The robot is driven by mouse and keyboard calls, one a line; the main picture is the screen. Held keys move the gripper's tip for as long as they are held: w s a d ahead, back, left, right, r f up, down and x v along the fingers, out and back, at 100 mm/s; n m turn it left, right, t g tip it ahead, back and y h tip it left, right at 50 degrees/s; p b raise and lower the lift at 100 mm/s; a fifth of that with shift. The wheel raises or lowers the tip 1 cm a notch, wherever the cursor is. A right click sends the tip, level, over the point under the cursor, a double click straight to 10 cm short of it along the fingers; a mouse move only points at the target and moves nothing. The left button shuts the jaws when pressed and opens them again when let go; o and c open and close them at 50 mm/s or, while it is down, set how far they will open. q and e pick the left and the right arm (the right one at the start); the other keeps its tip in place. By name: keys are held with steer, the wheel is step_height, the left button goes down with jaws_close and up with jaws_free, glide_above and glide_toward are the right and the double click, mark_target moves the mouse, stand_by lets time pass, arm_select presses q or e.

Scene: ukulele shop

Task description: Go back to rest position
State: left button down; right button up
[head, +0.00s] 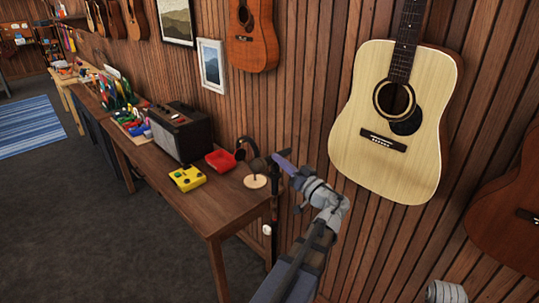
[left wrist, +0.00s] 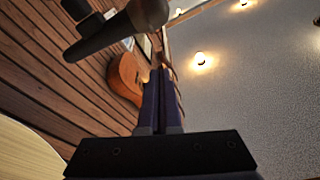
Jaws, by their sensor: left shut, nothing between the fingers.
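My left gripper (head: 285,166) is raised in front of the slatted wood wall, just right of the desk's end. Its arm comes up from the bottom of the head view. In the left wrist view its two dark fingers (left wrist: 158,95) lie together with nothing between them. A dark microphone-shaped object (left wrist: 118,30) shows large beyond the fingertips in that view; I cannot tell how far off it is. My right gripper is not in view.
A pale-topped guitar (head: 388,155) hangs on the wall right of my arm. Grey floor (head: 110,245) is open at left.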

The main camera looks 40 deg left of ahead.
arm_select(q)
steer(key=shift+v, duration=1.2)
steer(key=s+d+f+m+h+b, duration=0.25)
steer(key=d+f+m+h, duration=0.6)
steer(key=d+f, duration=0.9)
steer(key=s+d+f+m+g+h, duration=0.1)
steer(key=s+d+f+m+h, duration=0.2)
steer(key=d, duration=0.7)
steer(key=s+d+f+m+g+h, duration=0.2)
steer(key=s+d+f+m+h, duration=0.2)
steer(key=s+d+f+h, duration=0.3)
steer(key=d, duration=0.4)
steer(key=shift+d+f, duration=0.2)
steer(key=shift+f, duration=0.15)
